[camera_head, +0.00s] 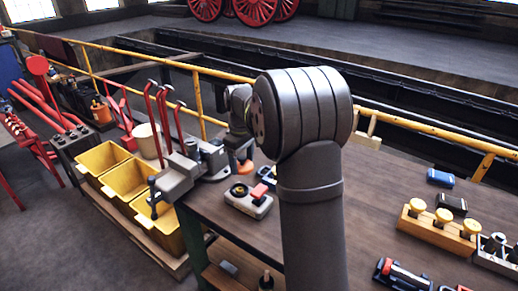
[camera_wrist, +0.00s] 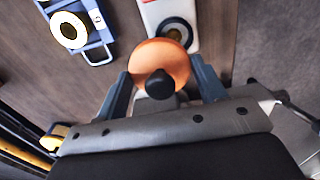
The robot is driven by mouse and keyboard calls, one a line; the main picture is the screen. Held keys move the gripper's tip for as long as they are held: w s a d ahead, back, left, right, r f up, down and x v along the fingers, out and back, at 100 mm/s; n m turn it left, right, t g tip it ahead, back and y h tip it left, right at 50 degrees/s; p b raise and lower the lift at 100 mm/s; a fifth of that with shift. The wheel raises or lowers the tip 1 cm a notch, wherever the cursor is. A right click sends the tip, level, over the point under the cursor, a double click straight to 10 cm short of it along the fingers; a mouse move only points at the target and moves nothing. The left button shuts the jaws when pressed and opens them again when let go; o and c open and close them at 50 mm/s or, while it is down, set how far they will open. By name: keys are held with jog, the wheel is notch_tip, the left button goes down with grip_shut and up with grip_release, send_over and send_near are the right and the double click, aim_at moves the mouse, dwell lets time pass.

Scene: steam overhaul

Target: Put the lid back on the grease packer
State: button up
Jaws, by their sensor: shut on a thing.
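My gripper (camera_wrist: 161,72) is shut on a round copper-orange lid (camera_wrist: 150,55) with a black knob; one blue-grey finger is at each side. In the head view my gripper (camera_head: 238,150) is partly hidden by my arm, and the orange lid (camera_head: 242,166) shows below it. A cream-bodied unit, apparently the grease packer (camera_wrist: 192,14), lies just beyond the lid in the wrist view, its round opening near the lid's edge. In the head view this unit (camera_head: 249,206) sits on the bench with a red part on it. The gap between lid and unit cannot be judged.
A blue frame with a pale ring (camera_wrist: 106,50) lies left of the lid in the wrist view. A vise (camera_head: 178,178) stands at the bench's left end, beside yellow bins (camera_head: 100,158). A wooden block with yellow-topped pieces (camera_head: 436,235) stands at right.

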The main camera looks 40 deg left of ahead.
aim_at(240, 189)
jog(key=shift+s+d, duration=0.15)
jog(key=shift+s, duration=1)
jog(key=shift+f, duration=3.2)
jog(key=shift+f, duration=0.2)
jog(key=o, duration=1.3)
jog(key=shift+r, duration=0.1)
jog(key=shift+r, duration=3.4)
